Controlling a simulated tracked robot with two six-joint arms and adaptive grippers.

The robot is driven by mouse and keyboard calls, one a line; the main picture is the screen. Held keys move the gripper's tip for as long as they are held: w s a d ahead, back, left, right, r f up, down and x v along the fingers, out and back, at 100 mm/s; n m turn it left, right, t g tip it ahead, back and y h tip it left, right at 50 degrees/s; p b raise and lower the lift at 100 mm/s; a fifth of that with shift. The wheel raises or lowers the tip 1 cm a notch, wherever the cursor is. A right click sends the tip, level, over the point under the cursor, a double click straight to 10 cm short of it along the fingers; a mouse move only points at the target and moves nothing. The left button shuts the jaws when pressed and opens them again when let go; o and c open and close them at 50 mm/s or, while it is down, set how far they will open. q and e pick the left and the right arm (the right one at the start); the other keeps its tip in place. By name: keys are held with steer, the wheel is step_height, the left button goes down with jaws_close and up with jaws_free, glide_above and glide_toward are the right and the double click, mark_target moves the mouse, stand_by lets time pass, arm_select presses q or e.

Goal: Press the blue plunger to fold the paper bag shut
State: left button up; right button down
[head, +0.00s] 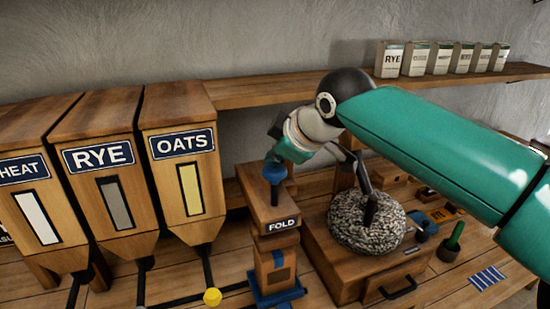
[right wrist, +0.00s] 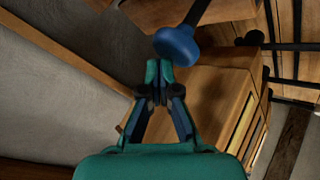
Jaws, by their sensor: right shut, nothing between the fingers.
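The blue plunger (head: 274,174) stands upright on top of the wooden FOLD press (head: 262,207). Its blue round knob (right wrist: 178,46) also shows in the right wrist view, just beyond my fingertips. A brown paper bag (head: 264,268) with a blue mark stands under the press head on a blue base (head: 278,299). My right gripper (head: 272,158) is shut and empty at the plunger's top. In the right wrist view my closed fingertips (right wrist: 159,70) are very close to the knob. I cannot tell whether they touch. My left gripper is not in view.
Grain bins marked RYE (head: 97,157) and OATS (head: 181,146) stand left of the press. A round millstone (head: 350,230) with an upright handle sits on a drawer box to the right, under my right arm. A wooden shelf (head: 270,92) runs behind, carrying several small bags.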

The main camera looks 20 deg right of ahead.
steer(key=shift+r+p, duration=0.5)
steer(key=shift+r, duration=0.3)
steer(key=shift+r, duration=0.1)
step_height(320, 180, up, 5)
steer(key=p, duration=0.5)
stand_by(0.4)
